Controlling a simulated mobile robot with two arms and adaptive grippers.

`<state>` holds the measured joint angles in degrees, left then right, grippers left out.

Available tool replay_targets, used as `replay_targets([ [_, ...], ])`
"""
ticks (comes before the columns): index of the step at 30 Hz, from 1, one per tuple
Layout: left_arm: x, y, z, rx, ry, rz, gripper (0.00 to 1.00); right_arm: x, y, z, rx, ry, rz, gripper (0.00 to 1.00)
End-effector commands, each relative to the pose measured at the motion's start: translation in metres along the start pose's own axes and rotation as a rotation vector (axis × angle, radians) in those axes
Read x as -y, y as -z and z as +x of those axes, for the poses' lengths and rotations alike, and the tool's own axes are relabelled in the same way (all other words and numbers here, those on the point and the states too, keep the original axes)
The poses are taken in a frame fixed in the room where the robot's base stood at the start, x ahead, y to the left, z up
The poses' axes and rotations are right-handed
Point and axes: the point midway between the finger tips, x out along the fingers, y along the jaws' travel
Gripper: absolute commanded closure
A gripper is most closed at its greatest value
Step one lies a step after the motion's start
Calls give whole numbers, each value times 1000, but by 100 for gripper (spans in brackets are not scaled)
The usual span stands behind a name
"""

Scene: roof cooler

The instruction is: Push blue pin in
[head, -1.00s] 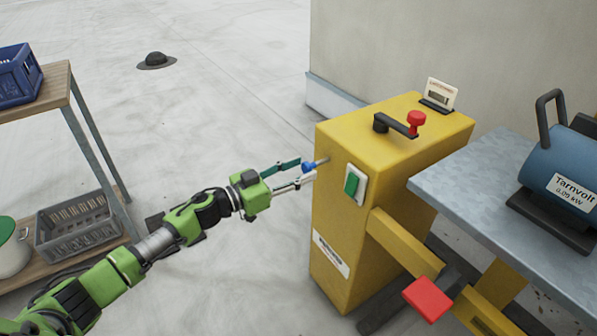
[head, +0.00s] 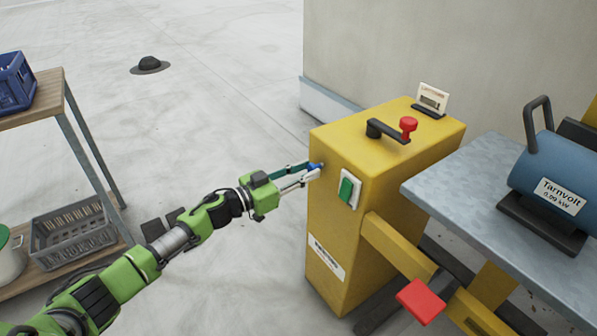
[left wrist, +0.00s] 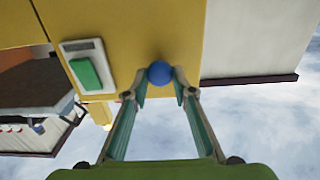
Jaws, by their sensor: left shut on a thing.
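The blue pin (head: 315,167) is at the left side of the yellow machine housing (head: 330,225), near its top. Its blue head (left wrist: 160,73) shows between my fingertips in the left wrist view, with the yellow face right behind it. My left gripper (head: 312,171) is shut on the blue pin, close against the housing. No shaft shows between the blue head and the housing now. How deep the pin sits inside is hidden. My right gripper is in neither view.
A green switch (head: 348,189) sits on the housing right of the pin. A crank with a red knob (head: 408,125) is on top. A red pedal (head: 421,301) juts out low in front. A grey table (head: 455,180) carries a blue motor (head: 548,170). A shelf (head: 55,88) stands left.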

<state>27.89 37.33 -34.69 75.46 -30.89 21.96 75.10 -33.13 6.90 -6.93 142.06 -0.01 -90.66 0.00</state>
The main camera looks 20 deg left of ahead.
Motion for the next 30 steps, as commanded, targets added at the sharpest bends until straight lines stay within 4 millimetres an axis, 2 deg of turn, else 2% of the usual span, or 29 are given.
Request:
replay_targets([
  [5, 1, 4, 1, -6, 3, 2, 100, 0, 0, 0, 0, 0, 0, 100],
  [6, 1, 4, 1, -6, 3, 2, 68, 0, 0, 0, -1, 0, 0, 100],
  [7, 1, 4, 1, -7, 3, 1, 60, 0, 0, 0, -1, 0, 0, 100],
  [16, 1, 2, 0, -4, 2, 1, 59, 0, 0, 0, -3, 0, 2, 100],
  [20, 1, 1, -6, -3, 2, 2, 59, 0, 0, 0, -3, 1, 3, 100],
  [23, 1, 0, -20, -1, 2, 0, 59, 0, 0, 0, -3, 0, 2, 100],
  [30, 0, -1, -72, 1, 2, 1, 59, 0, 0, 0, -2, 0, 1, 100],
])
